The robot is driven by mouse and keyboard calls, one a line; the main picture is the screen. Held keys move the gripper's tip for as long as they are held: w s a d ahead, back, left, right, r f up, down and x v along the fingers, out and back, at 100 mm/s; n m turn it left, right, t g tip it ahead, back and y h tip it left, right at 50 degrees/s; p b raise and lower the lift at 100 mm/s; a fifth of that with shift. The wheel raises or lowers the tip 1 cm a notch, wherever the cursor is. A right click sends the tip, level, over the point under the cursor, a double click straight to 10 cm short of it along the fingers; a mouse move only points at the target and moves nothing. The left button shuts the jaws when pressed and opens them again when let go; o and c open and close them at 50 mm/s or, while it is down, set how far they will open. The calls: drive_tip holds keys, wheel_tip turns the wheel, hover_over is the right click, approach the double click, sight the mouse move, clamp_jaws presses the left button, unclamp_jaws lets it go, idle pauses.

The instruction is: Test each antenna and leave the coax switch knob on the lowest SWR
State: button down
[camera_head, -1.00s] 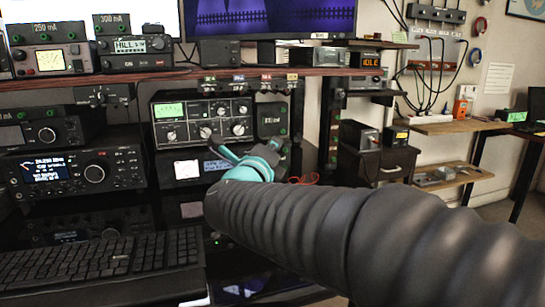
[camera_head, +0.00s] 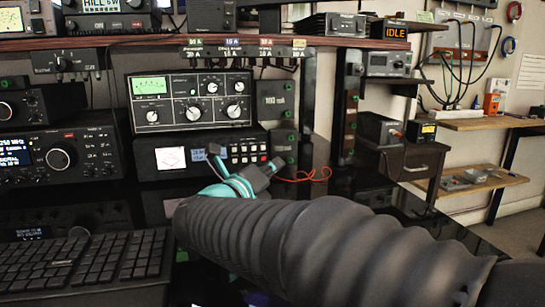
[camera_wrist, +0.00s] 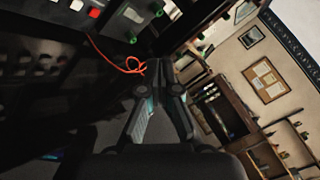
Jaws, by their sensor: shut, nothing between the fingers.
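The tuner (camera_head: 190,100) is a grey-black box with a green-lit meter and several white-capped knobs, on the desk rack below the shelf. A small dark box with one knob (camera_head: 63,64) and small labels hangs under the shelf at left; it may be the coax switch, but its lettering is too small to read. My gripper (camera_head: 243,163), teal and dark grey, is in front of the lower unit (camera_head: 170,160), below the tuner and apart from its knobs. In the wrist view its fingers (camera_wrist: 160,75) come together, shut and empty.
A small box reading 100 mA (camera_head: 275,100) stands right of the tuner. Red wire (camera_head: 315,174) lies just right of my gripper. A radio (camera_head: 60,158) and keyboard (camera_head: 95,255) are at left. Dark posts (camera_head: 345,110) and a drawer cabinet (camera_head: 405,155) stand at right.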

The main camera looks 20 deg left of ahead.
sight(271, 148)
idle(0.3)
drive_tip(key=shift+w+a+r+p, duration=0.15)
drive_tip(key=shift+w+a+p, duration=0.1)
drive_tip(key=shift+w+p, duration=0.2)
drive_tip(key=w+a+p, duration=0.2)
drive_tip(key=w, duration=0.1)
drive_tip(key=w+a+p, duration=0.1)
drive_tip(key=w, duration=0.1)
drive_tip(key=shift+w+a, duration=0.55)
drive_tip(key=shift+w, duration=0.25)
drive_tip(key=shift+w, duration=0.1)
idle(0.7)
drive_tip(key=shift+w+a, duration=0.2)
drive_tip(key=shift+w, duration=0.05)
drive_tip(key=shift+w+a, duration=0.2)
drive_tip(key=shift+w, duration=0.1)
idle(0.8)
drive_tip(key=shift+s, duration=0.1)
drive_tip(key=shift+s+d+b, duration=0.4)
drive_tip(key=shift+s+b, duration=0.2)
drive_tip(key=shift+b, duration=0.15)
